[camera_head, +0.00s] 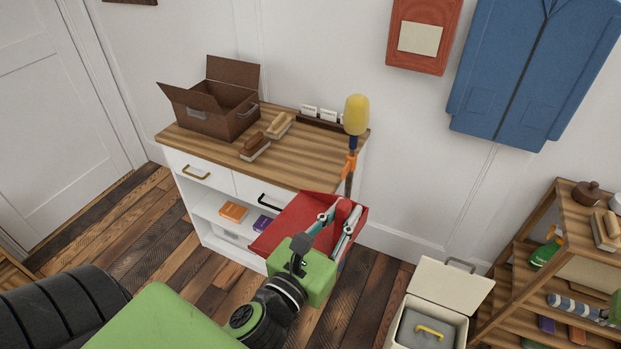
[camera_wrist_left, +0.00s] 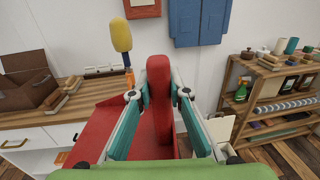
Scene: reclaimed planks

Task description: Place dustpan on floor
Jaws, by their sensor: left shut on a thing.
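The red dustpan (camera_head: 293,222) is held in the air in front of the right end of the white cabinet. Its upright red handle (camera_wrist_left: 158,90) stands between the fingers in the left wrist view, with the wide red pan (camera_wrist_left: 104,122) beyond and to the left. My left gripper (camera_head: 337,218) is shut on the dustpan's handle, its teal fingers on either side. The plank floor (camera_head: 187,262) shows below and to the left of the pan in the head view.
The cabinet top (camera_head: 305,172) bears an open brown box (camera_head: 215,115) and brushes (camera_head: 279,125). A yellow duster (camera_head: 355,115) stands upright at its right end. A cream bin (camera_head: 437,300) with its lid open and a wooden shelf rack (camera_head: 520,250) stand at right.

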